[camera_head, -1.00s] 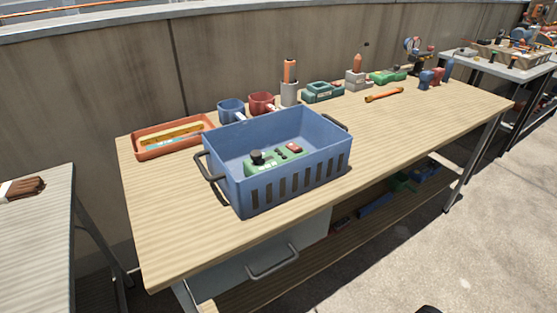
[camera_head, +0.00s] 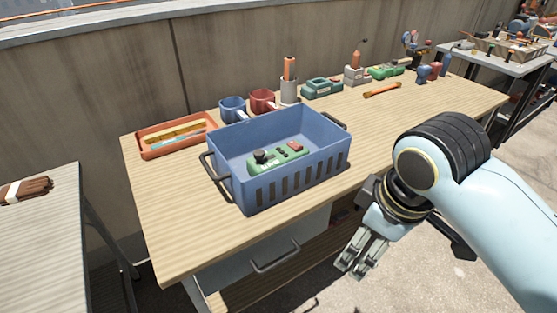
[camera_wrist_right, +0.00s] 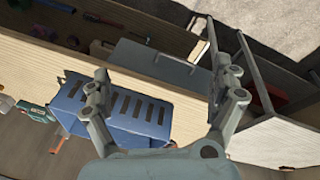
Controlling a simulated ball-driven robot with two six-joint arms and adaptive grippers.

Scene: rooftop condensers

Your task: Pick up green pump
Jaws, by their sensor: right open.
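A green device (camera_head: 277,156) with a black knob and a red part lies inside the blue crate (camera_head: 296,181) on the wooden table. Two other green items stand at the back of the table: a boxy one (camera_head: 321,88) and a low one (camera_head: 386,72). I cannot tell for certain which is the pump. My right gripper (camera_head: 357,263) is open and empty, in front of the table edge and right of the crate, pointing down. In the right wrist view its fingers (camera_wrist_right: 160,72) are spread, with the crate (camera_wrist_right: 113,112) beyond them. My left gripper is not in view.
The table (camera_head: 400,108) is mostly clear right of the crate.

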